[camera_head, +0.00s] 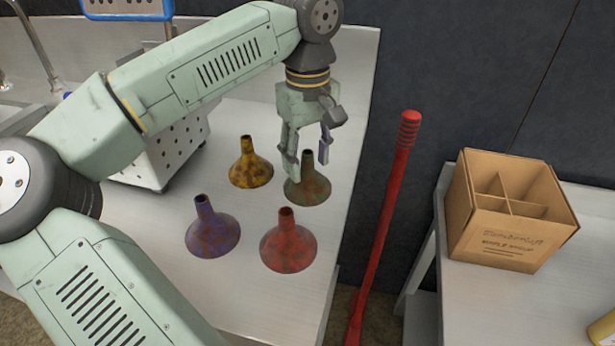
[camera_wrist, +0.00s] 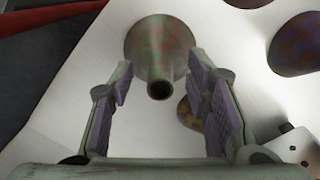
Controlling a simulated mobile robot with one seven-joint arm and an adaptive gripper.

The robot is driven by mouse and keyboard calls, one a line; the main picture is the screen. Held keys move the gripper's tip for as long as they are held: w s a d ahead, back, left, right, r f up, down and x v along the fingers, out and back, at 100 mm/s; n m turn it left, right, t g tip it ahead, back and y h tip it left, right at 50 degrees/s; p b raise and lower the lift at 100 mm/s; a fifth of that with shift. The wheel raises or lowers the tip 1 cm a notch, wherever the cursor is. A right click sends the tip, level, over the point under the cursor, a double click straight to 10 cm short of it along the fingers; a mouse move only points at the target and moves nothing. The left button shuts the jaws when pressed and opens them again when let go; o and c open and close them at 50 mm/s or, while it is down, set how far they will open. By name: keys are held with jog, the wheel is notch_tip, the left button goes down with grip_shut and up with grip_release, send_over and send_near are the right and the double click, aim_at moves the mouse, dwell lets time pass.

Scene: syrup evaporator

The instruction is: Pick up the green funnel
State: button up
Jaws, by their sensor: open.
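The green funnel (camera_head: 312,188) stands spout up on the pale counter, with rusty reddish patches. My gripper (camera_head: 307,158) is open just above it, its fingers on either side of the spout in the head view. In the wrist view the green funnel (camera_wrist: 158,50) lies ahead between the two open fingers (camera_wrist: 160,85), its round spout opening facing the camera. I see no contact between the fingers and the funnel. A finger hides a little of the funnel's left side in the head view.
Yellow (camera_head: 251,170), purple (camera_head: 213,232) and red (camera_head: 288,247) funnels stand close by on the counter (camera_head: 265,310). A white perforated box (camera_head: 165,155) is at the back left. A long red bar (camera_head: 385,215) leans right of the counter. A divided cardboard box (camera_head: 508,235) sits on another table.

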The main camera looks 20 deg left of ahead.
jog(key=shift+c, duration=0.6)
grip_shut()
notch_tip(320, 180, up, 9)
jog(key=shift+r+b, duration=0.1)
jog(key=shift+b, duration=0.5)
jog(key=shift+r, duration=0.45)
jog(key=shift+p, duration=0.45)
jog(key=shift+f, duration=0.1)
